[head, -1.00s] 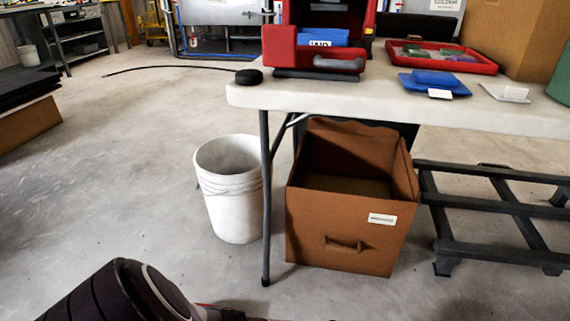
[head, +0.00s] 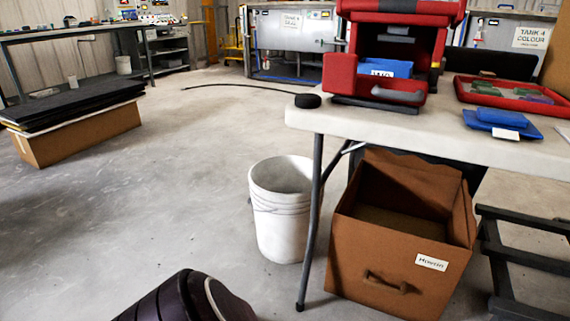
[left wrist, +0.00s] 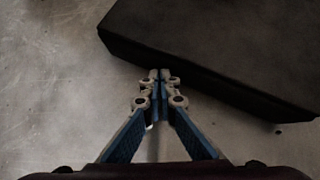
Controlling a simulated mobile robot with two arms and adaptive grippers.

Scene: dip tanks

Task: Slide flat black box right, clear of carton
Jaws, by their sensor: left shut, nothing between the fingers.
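In the head view a flat black box (head: 75,103) lies on top of a low brown carton (head: 80,142) on the floor at the left. In the left wrist view a large flat black box (left wrist: 220,45) fills the upper right, with concrete floor around it. I cannot tell whether it is the same box. My left gripper (left wrist: 160,73) is shut and empty, its fingertips at the near edge of that box; whether they touch it is unclear. The head view shows only part of my arm at the bottom, no gripper. My right gripper is not in view.
A white bucket (head: 280,215) and an open brown box (head: 385,275) stand by a table (head: 400,125) at the right. A dark rack (head: 520,265) is at the far right. The floor between the carton and bucket is clear.

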